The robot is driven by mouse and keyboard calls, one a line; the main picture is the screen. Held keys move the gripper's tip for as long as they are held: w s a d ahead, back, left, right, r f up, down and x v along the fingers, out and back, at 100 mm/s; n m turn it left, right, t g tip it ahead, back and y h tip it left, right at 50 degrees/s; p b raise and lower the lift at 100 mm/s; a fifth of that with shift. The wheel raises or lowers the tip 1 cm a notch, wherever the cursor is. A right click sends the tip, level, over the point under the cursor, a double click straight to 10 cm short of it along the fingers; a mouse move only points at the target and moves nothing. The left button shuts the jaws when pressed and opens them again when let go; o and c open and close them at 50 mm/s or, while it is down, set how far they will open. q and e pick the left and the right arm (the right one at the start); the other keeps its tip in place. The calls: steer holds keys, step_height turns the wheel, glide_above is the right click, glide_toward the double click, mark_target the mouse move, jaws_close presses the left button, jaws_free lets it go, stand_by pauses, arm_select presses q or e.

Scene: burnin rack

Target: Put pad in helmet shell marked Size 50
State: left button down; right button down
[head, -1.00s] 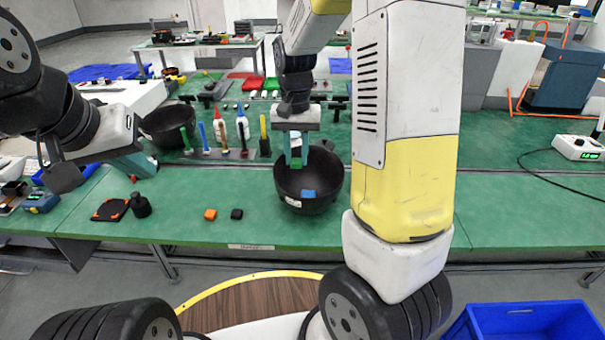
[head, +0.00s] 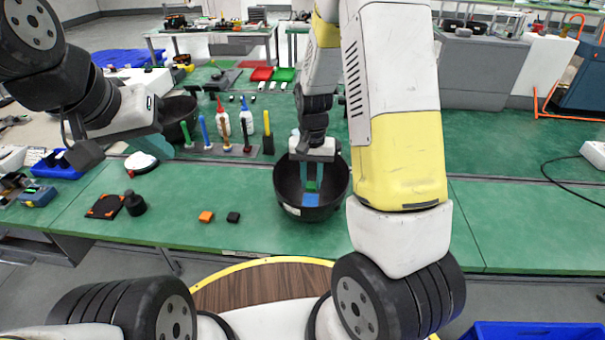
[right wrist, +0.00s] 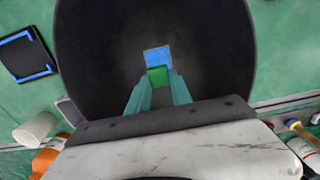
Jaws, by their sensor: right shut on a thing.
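A black helmet shell (head: 283,187) stands open side up on the green table, with a small white label on its front whose writing is too small to read. A blue patch (head: 311,200) lies inside it and also shows in the right wrist view (right wrist: 158,57). My right gripper (head: 312,182) is down inside the shell, shut on a small green pad (right wrist: 158,76). The green pad is just beside the blue patch; whether they touch I cannot tell. My left gripper (head: 153,147) hangs at the left, partly seen, away from the shell. A second black shell (head: 174,112) stands farther back.
A rack of upright coloured tools (head: 225,150) and bottles stand behind left of the shell. An orange block (head: 206,217) and a black block (head: 233,217) lie left of it. The table right of my right arm is mostly clear.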

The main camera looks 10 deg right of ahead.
mark_target(311, 184)
steer(key=shift+f, duration=2.25)
steer(key=shift+f, duration=0.15)
steer(key=c, duration=1.2)
jaws_free()
steer(key=shift+o, duration=0.2)
